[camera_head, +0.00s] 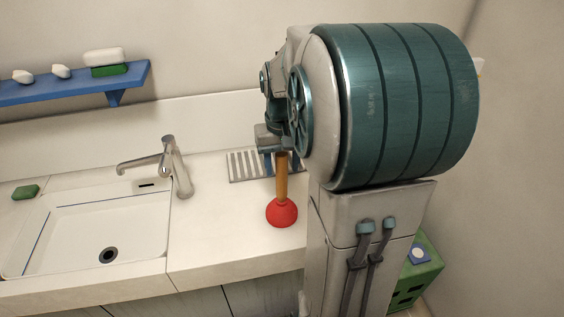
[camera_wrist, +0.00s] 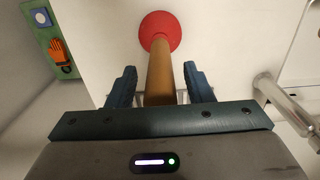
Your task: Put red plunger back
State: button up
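The red plunger (camera_head: 282,213) appears to stand upright, cup down, on the pale counter right of the sink in the head view. Its wooden handle (camera_head: 282,178) runs up to my gripper (camera_head: 273,141), whose fingers are mostly hidden by my arm there. In the wrist view my gripper (camera_wrist: 161,85) has its two dark fingers apart, one on each side of the handle (camera_wrist: 160,75). A gap shows between the handle and each finger. The red cup (camera_wrist: 160,30) lies beyond the fingertips.
A metal drain grate (camera_head: 243,166) lies behind the plunger. A faucet (camera_head: 172,165) and white sink (camera_head: 75,245) are to the left. A blue shelf (camera_head: 75,87) is on the wall. A green box (camera_head: 418,272) stands at right; an orange glove (camera_wrist: 58,50) shows in the wrist view.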

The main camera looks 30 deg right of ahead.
notch_tip(320, 180, up, 11)
jog(key=shift+r, duration=0.6)
jog(key=s+a+f+n+t, duration=0.3)
jog(key=s+a+f, duration=0.8)
jog(key=s+a, duration=0.1)
